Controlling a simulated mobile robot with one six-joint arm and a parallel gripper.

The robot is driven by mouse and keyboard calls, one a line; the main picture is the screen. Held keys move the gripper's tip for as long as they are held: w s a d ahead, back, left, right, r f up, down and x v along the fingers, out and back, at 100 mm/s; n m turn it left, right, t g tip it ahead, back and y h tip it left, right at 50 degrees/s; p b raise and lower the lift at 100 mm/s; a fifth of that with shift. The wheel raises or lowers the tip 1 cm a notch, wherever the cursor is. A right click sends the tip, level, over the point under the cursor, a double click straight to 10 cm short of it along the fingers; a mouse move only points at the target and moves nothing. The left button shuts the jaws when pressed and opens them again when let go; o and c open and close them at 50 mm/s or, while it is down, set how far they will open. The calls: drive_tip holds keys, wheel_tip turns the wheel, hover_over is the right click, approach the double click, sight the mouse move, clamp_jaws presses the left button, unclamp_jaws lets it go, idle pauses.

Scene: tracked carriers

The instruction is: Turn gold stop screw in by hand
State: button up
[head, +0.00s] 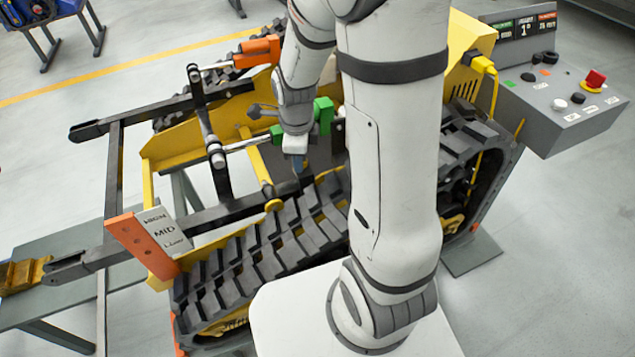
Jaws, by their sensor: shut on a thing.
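A gold round knob (273,205), which looks like the stop screw's head, shows at the lower end of a yellow bar, just above the black track. My gripper (298,174) points down to the right of this knob, close to the dark linkage bar and the track's upper edge. In this view its fingertips appear a little apart from the knob. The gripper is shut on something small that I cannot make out. The fingertips are tiny and partly lost against the dark parts behind them.
The black track (255,265) runs along a yellow carrier frame (180,150). A "HIGH/MID/LOW" plate (163,232) stands at left, a grey control box (565,100) at right.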

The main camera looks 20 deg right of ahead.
drive_tip(key=shift+o, duration=0.2)
drive_tip(key=shift+w+a+r+m, duration=0.1)
drive_tip(key=shift+w+m, duration=0.25)
drive_tip(key=shift+m, duration=0.45)
drive_tip(key=m, duration=0.3)
drive_tip(key=shift+c, duration=0.3)
drive_tip(key=o, duration=0.8)
drive_tip(key=shift+s, duration=0.2)
